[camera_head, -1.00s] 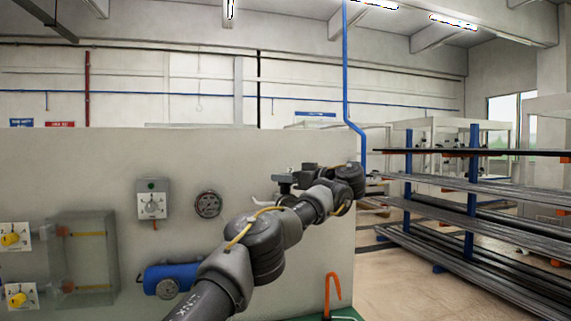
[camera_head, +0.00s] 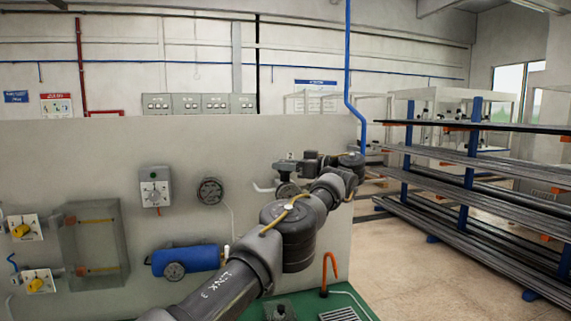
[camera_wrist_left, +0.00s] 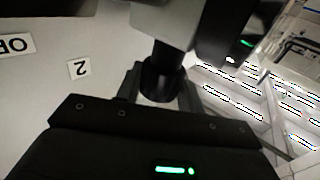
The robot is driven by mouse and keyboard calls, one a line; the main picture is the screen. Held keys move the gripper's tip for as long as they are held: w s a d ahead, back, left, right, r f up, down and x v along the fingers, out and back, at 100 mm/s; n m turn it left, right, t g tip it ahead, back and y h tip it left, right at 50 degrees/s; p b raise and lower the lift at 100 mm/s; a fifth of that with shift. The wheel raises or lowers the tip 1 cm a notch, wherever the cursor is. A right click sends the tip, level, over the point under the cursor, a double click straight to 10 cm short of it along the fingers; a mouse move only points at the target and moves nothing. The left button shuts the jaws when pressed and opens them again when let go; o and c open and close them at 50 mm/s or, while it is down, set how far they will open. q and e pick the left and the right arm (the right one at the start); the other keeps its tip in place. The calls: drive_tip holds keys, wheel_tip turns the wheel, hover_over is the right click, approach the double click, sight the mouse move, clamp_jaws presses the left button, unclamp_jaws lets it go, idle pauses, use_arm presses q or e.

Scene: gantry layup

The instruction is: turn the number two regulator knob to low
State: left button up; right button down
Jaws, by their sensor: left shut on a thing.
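The number two regulator knob (camera_wrist_left: 162,78) is a black round knob under a grey body in the left wrist view. A white label with a 2 (camera_wrist_left: 80,68), upside down in this view, is on the pale panel beside it. My left gripper (camera_wrist_left: 160,92) is shut on the knob, with a finger on each side. In the head view my left gripper (camera_head: 285,176) is at the panel's right part. The knob and its low mark cannot be made out there. My right gripper is in neither view.
The pale panel (camera_head: 240,140) carries a grey dial box (camera_head: 154,191), a round gauge (camera_head: 210,191), a blue cylinder (camera_head: 195,258) and yellow knobs (camera_head: 20,231) at left. A rack of long bars (camera_head: 470,165) stands at right.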

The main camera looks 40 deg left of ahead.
use_arm(q)
drive_tip(key=o, duration=1)
drive_tip(key=shift+a, duration=0.1)
